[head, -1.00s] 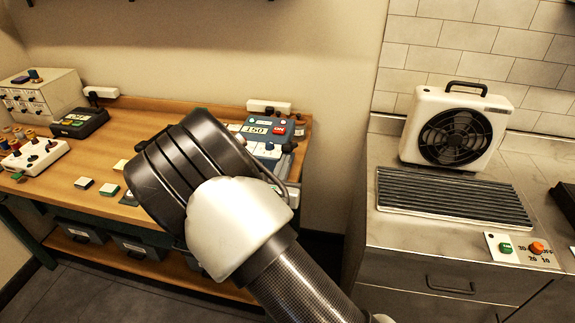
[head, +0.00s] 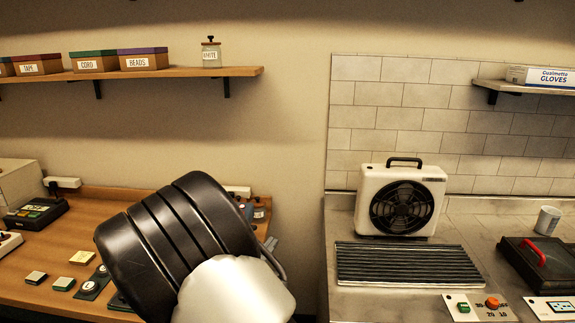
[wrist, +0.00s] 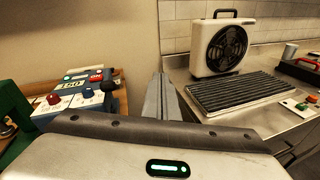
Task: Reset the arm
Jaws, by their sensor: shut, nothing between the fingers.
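My arm rises from the bottom of the head view, its dark ribbed link and white joint covering part of the wooden table (head: 30,290). My gripper's fingers are hidden in the head view. In the wrist view my gripper (wrist: 160,95) shows as grey fingers pressed together, with nothing between them. It points forward over the gap between the wooden table and the steel counter (wrist: 265,120). It touches nothing that I can see.
A white fan (head: 402,200) stands behind a black grate (head: 408,264) on the counter. A blue device (wrist: 78,92) with knobs is left of my gripper. A shelf (head: 130,73) with labelled boxes hangs above the table. A black case (head: 540,262) lies at right.

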